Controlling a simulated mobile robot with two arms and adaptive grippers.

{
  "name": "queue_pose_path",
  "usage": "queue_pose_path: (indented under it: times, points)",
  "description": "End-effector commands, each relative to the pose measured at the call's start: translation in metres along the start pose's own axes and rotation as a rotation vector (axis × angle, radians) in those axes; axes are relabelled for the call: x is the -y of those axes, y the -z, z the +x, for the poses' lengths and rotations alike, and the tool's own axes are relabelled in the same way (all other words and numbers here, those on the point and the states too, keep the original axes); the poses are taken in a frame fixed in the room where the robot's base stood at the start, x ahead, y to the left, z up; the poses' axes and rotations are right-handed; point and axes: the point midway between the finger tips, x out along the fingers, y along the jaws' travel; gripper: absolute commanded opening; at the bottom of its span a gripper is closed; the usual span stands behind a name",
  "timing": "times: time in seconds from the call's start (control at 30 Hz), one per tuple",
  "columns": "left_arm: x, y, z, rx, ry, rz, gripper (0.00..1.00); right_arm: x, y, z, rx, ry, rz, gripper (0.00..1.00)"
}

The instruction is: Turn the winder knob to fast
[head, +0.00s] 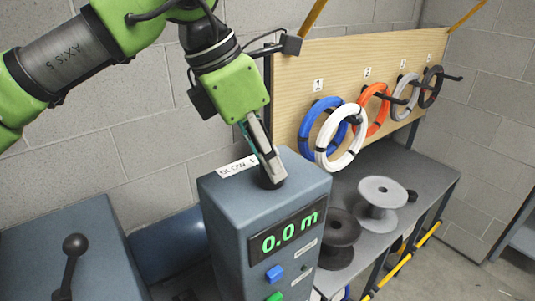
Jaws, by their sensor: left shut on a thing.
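The winder (229,217) is a blue-grey box with a green "0.0 m" display (289,234) on its front. A dark round knob (272,184) sits on its top face, partly hidden by my gripper. A white label reading "SLOW" and a further mark (238,166) lies on the top, left of the knob. My left gripper (271,175) comes down from above and is shut on the knob. The knob's pointer is hidden, so its setting cannot be told. My right gripper is not in view.
A blue button (274,274) and a green button (275,297) are on the winder's front. A wooden board (300,80) holds blue, white, orange, grey and black coils. Spools stand on the grey bench (425,185). A black-knobbed lever (75,244) stands at left.

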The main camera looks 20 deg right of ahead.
Motion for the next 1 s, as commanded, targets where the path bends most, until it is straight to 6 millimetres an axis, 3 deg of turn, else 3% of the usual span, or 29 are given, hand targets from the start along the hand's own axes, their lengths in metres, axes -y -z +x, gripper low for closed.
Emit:
queue_pose_path:
  times: [0.4,0.43,0.47,0.83,1.0]
  points:
    - [0.0,0.0,-0.001,0.001,0.001,0.007,0.04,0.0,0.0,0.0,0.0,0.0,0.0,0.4]
    - [0.0,0.0,-0.001,0.001,0.001,0.007,0.33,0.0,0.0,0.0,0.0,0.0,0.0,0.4]
    - [0.0,0.0,-0.001,0.001,0.001,0.007,0.41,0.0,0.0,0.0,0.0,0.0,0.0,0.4]
    - [0.0,0.0,-0.002,0.001,0.001,0.006,0.42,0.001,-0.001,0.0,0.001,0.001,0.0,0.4]
    - [0.0,-0.001,-0.02,0.002,-0.001,0.005,0.42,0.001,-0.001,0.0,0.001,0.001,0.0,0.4]
